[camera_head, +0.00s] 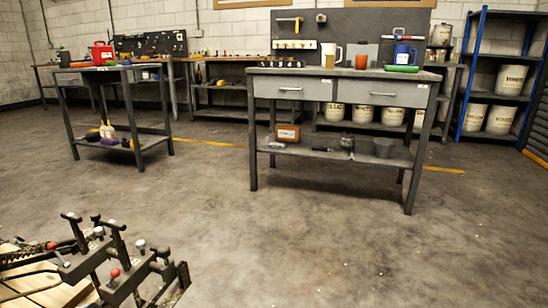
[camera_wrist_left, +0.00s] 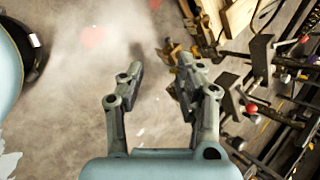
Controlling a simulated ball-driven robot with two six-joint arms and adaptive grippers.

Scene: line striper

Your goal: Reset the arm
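My left gripper (camera_wrist_left: 158,72) is in the left wrist view with its two grey fingers spread apart. Only floor shows between them, so it is open and empty. A machine with a lever panel (camera_wrist_left: 262,75) is to the right of the fingers, with dark levers and a red knob (camera_wrist_left: 307,112). I cannot tell whether the right finger touches it. In the head view, the lever panel (camera_head: 105,262) is at the lower left, with upright black levers and red and pale knobs. Neither gripper is in the head view, and my right gripper is not seen anywhere.
A grey workbench (camera_head: 338,78) with drawers stands ahead, holding a jug, cups and tools. A smaller bench (camera_head: 110,72) is at the left. A blue-framed shelf (camera_head: 470,70) with white buckets is at the right. The concrete floor (camera_head: 330,250) between is clear.

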